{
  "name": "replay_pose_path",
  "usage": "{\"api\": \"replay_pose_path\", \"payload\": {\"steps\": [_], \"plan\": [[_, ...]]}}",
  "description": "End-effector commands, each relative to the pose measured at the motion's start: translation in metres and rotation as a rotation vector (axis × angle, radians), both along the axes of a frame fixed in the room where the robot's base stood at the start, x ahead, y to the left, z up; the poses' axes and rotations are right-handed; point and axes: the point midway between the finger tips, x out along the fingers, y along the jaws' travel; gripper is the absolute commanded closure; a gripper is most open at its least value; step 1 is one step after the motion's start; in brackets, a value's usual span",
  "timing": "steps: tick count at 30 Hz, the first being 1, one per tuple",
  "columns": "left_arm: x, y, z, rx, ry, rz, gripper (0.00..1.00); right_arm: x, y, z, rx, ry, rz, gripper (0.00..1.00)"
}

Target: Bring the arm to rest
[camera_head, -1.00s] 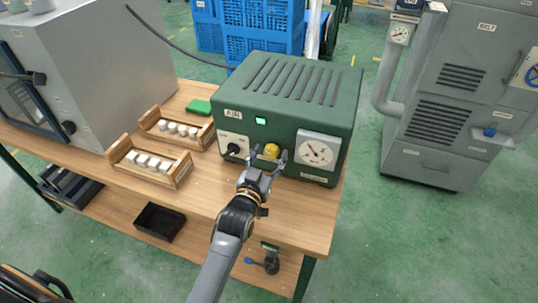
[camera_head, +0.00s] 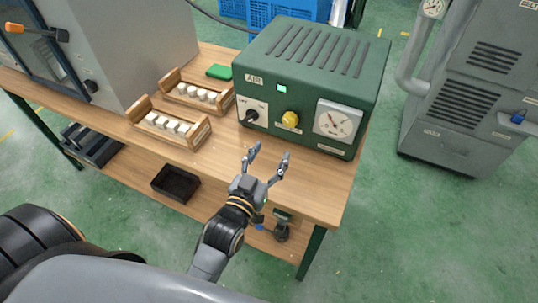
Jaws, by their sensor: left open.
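My left gripper (camera_head: 267,161) is open and empty above the front right part of the wooden bench, in front of the green air unit (camera_head: 318,65). Its two fingers point toward the unit and stand apart from the yellow knob (camera_head: 290,119) on the unit's front. The unit also bears a black switch (camera_head: 251,116), a white dial gauge (camera_head: 337,120) and a lit green display (camera_head: 282,88). My right gripper is not in view.
Two wooden racks with white pieces, the rear one (camera_head: 198,94) and the front one (camera_head: 169,124), stand left of the unit. A green block (camera_head: 219,72) lies behind them. A black bin (camera_head: 176,184) sits on the lower shelf. A grey machine (camera_head: 467,90) stands right.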

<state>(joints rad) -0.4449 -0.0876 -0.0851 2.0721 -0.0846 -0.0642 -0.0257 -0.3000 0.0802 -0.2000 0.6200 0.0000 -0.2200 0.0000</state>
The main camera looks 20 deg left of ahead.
Motion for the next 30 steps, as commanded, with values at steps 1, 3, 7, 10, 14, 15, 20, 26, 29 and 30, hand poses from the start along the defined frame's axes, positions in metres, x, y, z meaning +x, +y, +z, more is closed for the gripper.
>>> {"api": "replay_pose_path", "payload": {"steps": [1,3,7,10,14,15,20,26,29,30], "plan": [[-0.001,0.000,0.000,0.000,0.000,0.000,0.39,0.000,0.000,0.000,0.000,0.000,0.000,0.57],[-0.002,0.000,0.000,0.000,0.000,0.000,0.39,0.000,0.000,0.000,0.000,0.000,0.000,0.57],[-0.001,0.000,0.000,0.000,0.000,0.000,0.39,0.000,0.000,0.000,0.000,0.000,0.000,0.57],[-0.001,0.000,0.000,0.000,0.000,0.000,0.39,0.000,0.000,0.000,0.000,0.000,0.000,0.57],[-0.001,0.000,0.000,0.000,0.000,0.000,0.39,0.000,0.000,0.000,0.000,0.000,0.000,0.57],[-0.001,0.000,0.000,0.000,0.000,0.000,0.39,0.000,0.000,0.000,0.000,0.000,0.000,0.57],[-0.004,0.001,-0.008,0.005,0.062,-0.006,0.39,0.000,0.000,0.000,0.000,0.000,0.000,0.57],[-0.030,0.006,-0.048,0.036,0.360,-0.036,0.39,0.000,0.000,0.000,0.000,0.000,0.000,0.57],[-0.056,0.009,-0.069,0.056,0.546,-0.053,0.39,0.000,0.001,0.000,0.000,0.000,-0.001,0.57],[-0.068,0.011,-0.077,0.064,0.619,-0.059,0.39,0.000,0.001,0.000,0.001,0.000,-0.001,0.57]]}}
